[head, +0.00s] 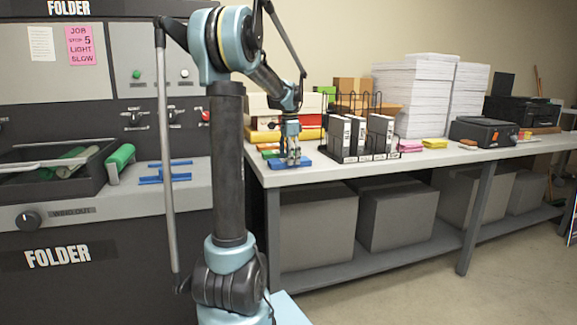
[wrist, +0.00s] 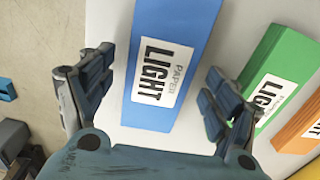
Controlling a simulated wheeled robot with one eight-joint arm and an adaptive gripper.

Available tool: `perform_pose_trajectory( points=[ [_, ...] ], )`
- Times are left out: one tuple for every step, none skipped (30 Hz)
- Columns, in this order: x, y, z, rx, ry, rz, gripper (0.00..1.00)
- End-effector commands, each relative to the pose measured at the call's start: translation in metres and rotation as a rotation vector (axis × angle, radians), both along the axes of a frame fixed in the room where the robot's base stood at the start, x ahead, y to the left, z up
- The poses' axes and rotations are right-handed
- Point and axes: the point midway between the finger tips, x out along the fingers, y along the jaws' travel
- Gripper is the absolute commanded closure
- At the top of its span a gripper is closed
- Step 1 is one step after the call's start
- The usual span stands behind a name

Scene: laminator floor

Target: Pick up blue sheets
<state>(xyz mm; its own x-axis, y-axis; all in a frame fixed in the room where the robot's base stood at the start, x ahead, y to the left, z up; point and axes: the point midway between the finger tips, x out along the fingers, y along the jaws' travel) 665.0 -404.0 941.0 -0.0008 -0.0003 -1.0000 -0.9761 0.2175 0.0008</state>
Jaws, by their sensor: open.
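The blue sheets (wrist: 182,40) are a blue pack with a white label reading "PAPER LIGHT", lying on the white table top. In the head view the blue pack (head: 277,163) lies at the table's near left end, below my gripper (head: 291,158). In the wrist view my gripper (wrist: 155,100) is open, with one finger on each side of the blue pack. The pack's label lies between the fingers, and nothing is held. I cannot tell the height of the fingertips above the table.
A green pack (wrist: 282,70) and an orange pack (wrist: 302,125) lie to the right in the wrist view. In the head view, a wire rack with binders (head: 358,138) stands right of my gripper. The folder machine (head: 60,200) is at left. Tall white paper stacks (head: 415,90) stand behind.

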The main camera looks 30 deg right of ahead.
Motion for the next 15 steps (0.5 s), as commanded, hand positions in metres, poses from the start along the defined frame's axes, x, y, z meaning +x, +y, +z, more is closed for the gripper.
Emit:
perform_pose_trajectory(
  points=[
    [0.0,0.0,-0.0006,0.0,0.0,0.0,0.18],
    [0.0,0.0,-0.0007,0.0,0.0,0.0,0.18],
    [0.0,0.0,-0.0006,0.0,0.0,0.0,0.18],
    [0.0,0.0,-0.0005,0.0,0.0,0.0,0.18],
    [0.0,0.0,-0.0005,0.0,0.0,0.0,0.18],
    [0.0,0.0,-0.0005,0.0,0.0,0.0,0.18],
    [0.0,0.0,-0.0005,0.0,0.0,0.0,0.25],
    [0.0,0.0,-0.0005,0.0,0.0,0.0,0.32],
    [0.0,0.0,-0.0004,0.0,0.0,0.0,0.41],
    [0.0,0.0,-0.0004,0.0,0.0,0.0,0.48],
    [0.0,0.0,-0.0004,0.0,0.0,0.0,0.55],
    [0.0,0.0001,-0.0004,0.0,0.0,0.0,0.64],
    [0.0,0.0001,-0.0004,0.0,0.0,0.0,0.7],
    [0.0,0.0001,-0.0004,0.0,0.0,0.0,0.74],
    [0.0,0.0001,-0.0004,0.0,0.0,0.0,0.73]
  ],
)
